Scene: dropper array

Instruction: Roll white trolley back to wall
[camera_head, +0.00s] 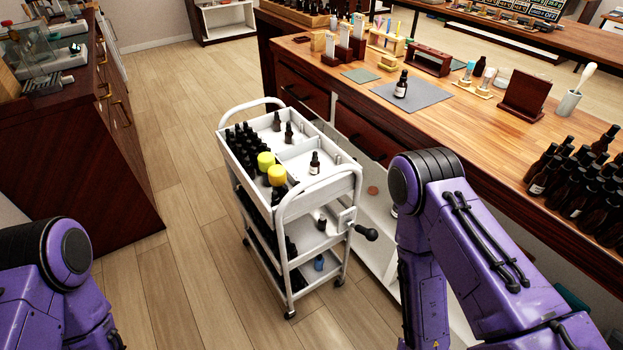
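The white trolley (318,183) stands upright on the wooden floor in the middle of the view, close beside the front of the long workbench. Its top tray holds dark dropper bottles, several packed along the left side and a few apart, plus two yellow-capped items (277,174). Lower shelves hold more bottles and a blue item. A dark knob (367,233) sticks out at its near right side. My purple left arm shows at the lower left and my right arm at the lower right, both apart from the trolley. Neither gripper is visible.
The wooden workbench (451,118) on the right carries bottles, racks and a grey mat (425,95). A dark cabinet (75,160) stands at left. Free floor (165,110) runs between cabinet and trolley towards the back wall (150,18). A white shelf unit (228,18) stands at the back.

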